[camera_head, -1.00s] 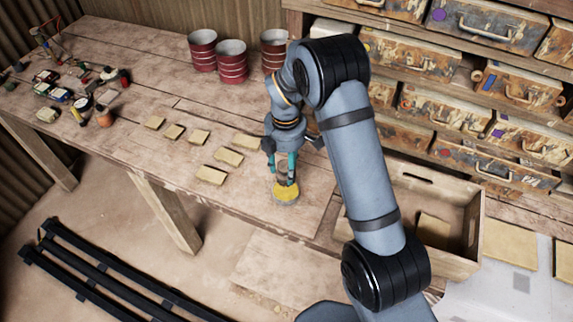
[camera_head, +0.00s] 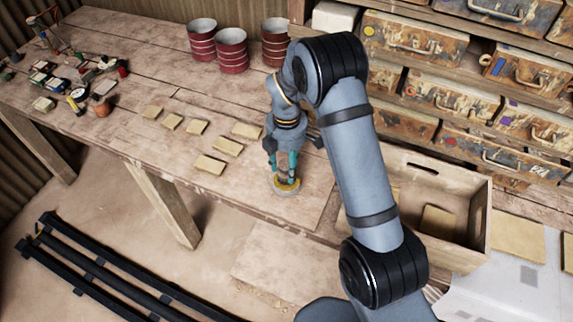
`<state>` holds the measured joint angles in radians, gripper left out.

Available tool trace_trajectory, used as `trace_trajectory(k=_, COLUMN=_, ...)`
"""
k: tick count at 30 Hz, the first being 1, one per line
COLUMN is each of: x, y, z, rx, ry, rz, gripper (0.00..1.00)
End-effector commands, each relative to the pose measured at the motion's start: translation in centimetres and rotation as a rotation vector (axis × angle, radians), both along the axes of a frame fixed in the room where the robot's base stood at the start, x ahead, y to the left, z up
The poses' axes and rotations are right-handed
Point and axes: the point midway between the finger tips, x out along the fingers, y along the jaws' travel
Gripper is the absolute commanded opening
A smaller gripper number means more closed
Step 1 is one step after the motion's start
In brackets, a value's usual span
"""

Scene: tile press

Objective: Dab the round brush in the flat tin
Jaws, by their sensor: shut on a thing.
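My gripper (camera_head: 284,176) points straight down over the near part of the workbench. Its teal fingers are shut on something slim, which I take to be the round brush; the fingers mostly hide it. Directly below the fingertips is a small round yellow and grey thing (camera_head: 287,190), apparently the flat tin, on the bench top. The lower end of what I hold is at this yellow thing. I cannot tell from this view whether it touches the inside or is just above.
The workbench (camera_head: 150,70) holds several tan tiles (camera_head: 209,163) left of my gripper. Red cans (camera_head: 231,48) stand behind. A cluster of small items (camera_head: 77,97) is at far left. A wooden crate (camera_head: 470,222) is at right, below shelved metal boxes (camera_head: 415,40).

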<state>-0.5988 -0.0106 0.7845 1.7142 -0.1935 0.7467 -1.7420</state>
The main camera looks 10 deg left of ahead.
Motion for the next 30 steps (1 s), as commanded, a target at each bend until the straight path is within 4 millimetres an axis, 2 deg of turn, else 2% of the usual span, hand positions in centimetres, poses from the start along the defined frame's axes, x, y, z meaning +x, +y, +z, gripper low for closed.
trace_trajectory(k=30, x=0.01, y=0.0, z=-0.96, rx=0.0, ry=0.0, rz=0.0, gripper=0.23)
